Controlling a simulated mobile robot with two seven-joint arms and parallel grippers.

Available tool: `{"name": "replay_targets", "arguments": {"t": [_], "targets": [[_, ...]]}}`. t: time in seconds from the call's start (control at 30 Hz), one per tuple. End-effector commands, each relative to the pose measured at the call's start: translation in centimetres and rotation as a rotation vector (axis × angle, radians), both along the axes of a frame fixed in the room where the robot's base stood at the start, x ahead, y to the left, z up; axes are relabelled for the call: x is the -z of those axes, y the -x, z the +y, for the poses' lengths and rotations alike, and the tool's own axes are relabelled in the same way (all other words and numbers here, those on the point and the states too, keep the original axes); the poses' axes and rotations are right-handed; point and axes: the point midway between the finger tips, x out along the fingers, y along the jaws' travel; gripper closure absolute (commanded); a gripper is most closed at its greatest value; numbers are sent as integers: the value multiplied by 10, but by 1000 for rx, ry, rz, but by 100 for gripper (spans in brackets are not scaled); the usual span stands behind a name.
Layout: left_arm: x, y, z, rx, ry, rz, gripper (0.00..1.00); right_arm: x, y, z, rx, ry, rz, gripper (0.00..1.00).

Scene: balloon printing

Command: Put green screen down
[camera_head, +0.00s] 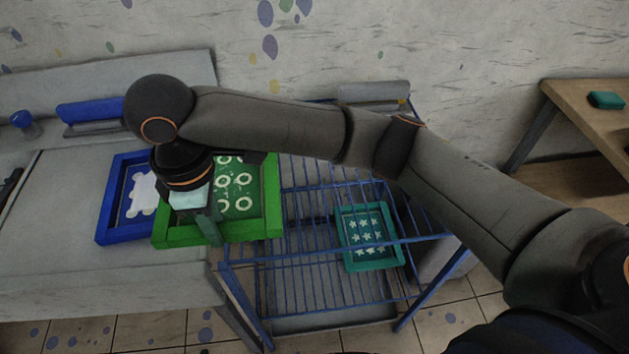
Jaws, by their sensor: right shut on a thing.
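The green screen (268,197) has a bright green frame and a green panel with white ring shapes. It lies across the right edge of the grey table, with its right part over the blue wire rack; I cannot tell whether it touches either. My right arm reaches across from the right. My right gripper (207,226) points down at the screen's front left part and is shut on the green screen's frame. The wrist hides the screen's left part. My left gripper is not in view.
A blue screen (113,205) lies left of the green one on the grey table (60,240). A teal screen (372,262) with white stars sits lower in the blue rack (310,285). A wooden table (570,110) with a teal block (606,100) stands at right.

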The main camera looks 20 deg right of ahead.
Motion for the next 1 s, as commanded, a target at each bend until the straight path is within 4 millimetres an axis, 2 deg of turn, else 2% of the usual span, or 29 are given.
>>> {"name": "replay_targets", "arguments": {"t": [0.33,0.4,0.6,0.83,1.0], "targets": [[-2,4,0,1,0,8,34,37,-26,-82,8,4,0,100],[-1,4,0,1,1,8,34,53,-29,-92,7,4,3,100],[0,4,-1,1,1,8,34,80,-37,-112,4,1,-1,100],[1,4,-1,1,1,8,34,97,-41,-126,4,3,1,100],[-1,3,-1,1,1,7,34,121,-40,-125,1,2,1,100]]}}
